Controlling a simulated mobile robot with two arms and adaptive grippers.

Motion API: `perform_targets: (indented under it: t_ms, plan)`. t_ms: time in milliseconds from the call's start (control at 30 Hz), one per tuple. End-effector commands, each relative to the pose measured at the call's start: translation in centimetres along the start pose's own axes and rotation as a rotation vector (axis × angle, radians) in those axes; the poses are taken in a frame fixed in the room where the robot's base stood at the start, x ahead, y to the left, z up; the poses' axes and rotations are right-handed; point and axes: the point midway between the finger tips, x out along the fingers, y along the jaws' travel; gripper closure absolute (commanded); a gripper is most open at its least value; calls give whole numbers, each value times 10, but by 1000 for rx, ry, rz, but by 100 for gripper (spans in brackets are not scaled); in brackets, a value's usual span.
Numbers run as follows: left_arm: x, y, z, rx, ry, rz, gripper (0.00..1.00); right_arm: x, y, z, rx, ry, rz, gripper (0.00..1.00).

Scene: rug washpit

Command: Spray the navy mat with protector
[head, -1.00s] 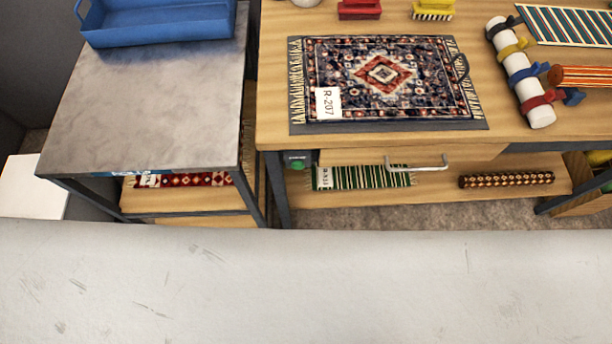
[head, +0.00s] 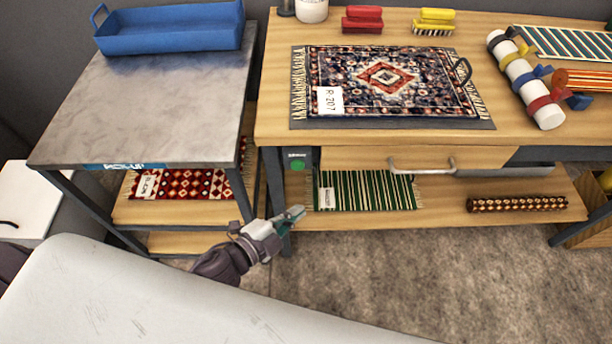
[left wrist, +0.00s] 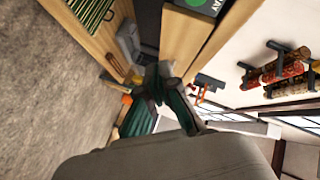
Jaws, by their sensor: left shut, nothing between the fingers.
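The navy mat (head: 390,84), patterned with a red and cream medallion and tagged R-207, lies flat on a dark tray or board (head: 400,124) on the wooden bench. I cannot make out a protector spray bottle in these views. My left gripper (head: 300,212) is shut and empty, low in front of the bench by its left leg, below the green button (head: 297,165). It also shows in the left wrist view (left wrist: 170,72). My right gripper is not in view.
A blue tray (head: 170,40) stands on the grey side table (head: 140,112). Red (head: 362,20) and yellow (head: 434,20) brushes sit at the bench's back. A drawer handle (head: 422,166) juts from the front. The lower shelf (head: 440,215) holds a green striped mat (head: 365,192) and a rolled mat (head: 516,204).

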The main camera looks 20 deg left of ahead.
Motion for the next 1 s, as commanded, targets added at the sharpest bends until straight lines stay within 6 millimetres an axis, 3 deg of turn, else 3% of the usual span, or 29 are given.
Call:
perform_targets:
  t_ms: [467,1000]
  plan:
    - [1,-4,-2,9,10,-5,100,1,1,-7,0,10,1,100]
    - [47,-38,30,9,8,-5,100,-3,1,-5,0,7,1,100]
